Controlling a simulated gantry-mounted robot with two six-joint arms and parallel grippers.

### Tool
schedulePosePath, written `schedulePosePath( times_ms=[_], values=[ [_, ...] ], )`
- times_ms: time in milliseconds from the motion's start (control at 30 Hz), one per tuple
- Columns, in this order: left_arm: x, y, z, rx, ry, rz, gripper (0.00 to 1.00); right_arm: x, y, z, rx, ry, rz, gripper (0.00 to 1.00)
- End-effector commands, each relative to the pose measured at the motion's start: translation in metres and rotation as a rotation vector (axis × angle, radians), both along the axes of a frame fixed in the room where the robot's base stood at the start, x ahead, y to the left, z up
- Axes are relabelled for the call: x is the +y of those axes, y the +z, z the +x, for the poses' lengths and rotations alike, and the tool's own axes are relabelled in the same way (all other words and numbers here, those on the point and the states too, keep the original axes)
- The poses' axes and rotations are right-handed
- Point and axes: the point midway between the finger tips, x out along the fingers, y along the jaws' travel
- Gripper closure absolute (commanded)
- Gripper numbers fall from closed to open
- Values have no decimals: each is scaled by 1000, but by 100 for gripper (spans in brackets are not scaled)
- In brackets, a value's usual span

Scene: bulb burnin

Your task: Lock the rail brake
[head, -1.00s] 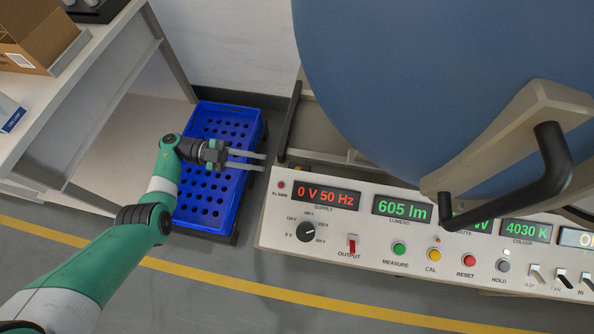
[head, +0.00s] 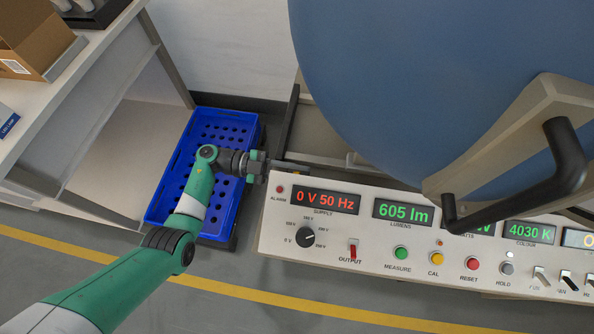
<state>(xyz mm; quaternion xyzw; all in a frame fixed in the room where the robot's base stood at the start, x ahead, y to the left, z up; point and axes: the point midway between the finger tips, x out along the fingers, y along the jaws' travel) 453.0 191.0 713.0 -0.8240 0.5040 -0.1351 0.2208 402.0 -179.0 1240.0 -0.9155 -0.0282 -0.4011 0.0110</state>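My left gripper (head: 288,165) reaches rightward past the blue crate to the back left corner of the instrument panel (head: 340,240). Its fingers now look like one thin line, so I cannot tell whether they are open or shut. The fingertips are just behind the panel's top edge, near a dark rail-like bar (head: 287,125). I cannot make out a rail brake clearly; the area around the fingertips is small and partly covered by the gripper. My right gripper is out of view.
A large blue sphere (head: 420,80) with a black handle (head: 565,160) fills the upper right. A white bench (head: 75,75) with a cardboard box (head: 35,35) is at left.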

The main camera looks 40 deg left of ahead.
Motion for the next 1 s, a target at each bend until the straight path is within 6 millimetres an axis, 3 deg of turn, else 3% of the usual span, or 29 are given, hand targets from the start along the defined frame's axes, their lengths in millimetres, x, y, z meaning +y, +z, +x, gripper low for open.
schedulePosePath(
  times_ms=[33, 100, 467, 700, 1000],
  values=[
    [0, 0, 0, 0, 0, 0, 90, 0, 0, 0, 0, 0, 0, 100],
    [0, 0, 0, 0, 0, 0, 100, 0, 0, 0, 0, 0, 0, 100],
    [1, 2, 1, 19, 0, -10, 100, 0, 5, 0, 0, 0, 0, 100],
    [5, 9, 9, 253, 0, -128, 100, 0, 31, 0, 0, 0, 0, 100],
    [8, 5, 15, 446, -1, -228, 100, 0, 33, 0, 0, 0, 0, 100]
  ],
)
